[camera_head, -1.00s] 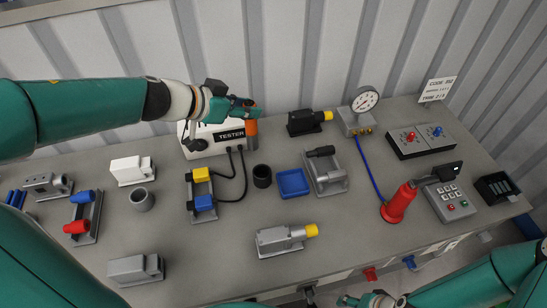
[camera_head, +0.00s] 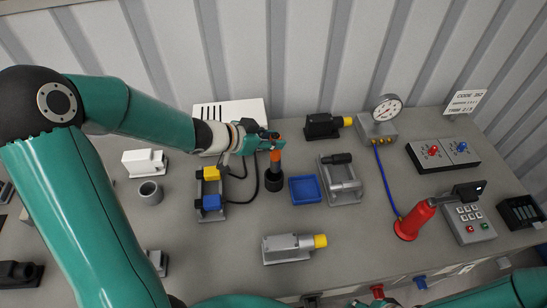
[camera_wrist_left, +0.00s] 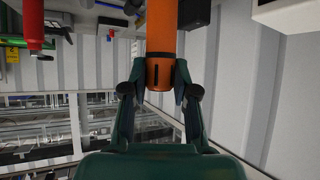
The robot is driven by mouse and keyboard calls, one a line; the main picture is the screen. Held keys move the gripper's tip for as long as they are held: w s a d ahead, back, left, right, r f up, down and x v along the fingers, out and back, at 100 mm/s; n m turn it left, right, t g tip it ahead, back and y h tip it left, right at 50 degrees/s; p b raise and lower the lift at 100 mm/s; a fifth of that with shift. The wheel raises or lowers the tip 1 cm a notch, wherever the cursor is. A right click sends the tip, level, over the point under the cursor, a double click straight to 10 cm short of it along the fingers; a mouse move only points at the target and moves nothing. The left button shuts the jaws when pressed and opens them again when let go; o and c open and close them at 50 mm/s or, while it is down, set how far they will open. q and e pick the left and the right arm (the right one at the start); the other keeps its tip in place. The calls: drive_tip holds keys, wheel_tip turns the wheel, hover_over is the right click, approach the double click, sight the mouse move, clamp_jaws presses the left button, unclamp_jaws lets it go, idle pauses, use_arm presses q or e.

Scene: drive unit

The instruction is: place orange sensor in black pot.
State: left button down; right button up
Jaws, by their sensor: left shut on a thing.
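The orange sensor (camera_head: 276,157) is held upright by my left gripper (camera_head: 268,142) directly above the black pot (camera_head: 274,183). The sensor's lower end is at or just over the pot's mouth; I cannot tell whether it is inside. In the left wrist view the orange sensor (camera_wrist_left: 161,35) is a cylinder between the two fingers of my left gripper (camera_wrist_left: 160,90), which are shut on it. The pot stands on the grey table. My right gripper is not in view; only part of my right arm shows at the lower right.
A blue tray (camera_head: 305,189) is just right of the pot. A fixture with yellow and blue blocks (camera_head: 210,190) and dark cables stands left of it. The white tester (camera_head: 232,112) is behind my left gripper. A grey device with yellow tip (camera_head: 290,247) lies in front.

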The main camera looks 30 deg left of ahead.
sight(271, 156)
use_arm(q)
wheel_tip(271, 156, down, 6)
drive_tip(key=shift+f+b, duration=0.15)
drive_tip(key=shift+b, duration=0.65)
drive_tip(key=shift+f, duration=0.25)
drive_tip(key=c, duration=0.9)
unclamp_jaws()
drive_tip(key=shift+f, duration=0.1)
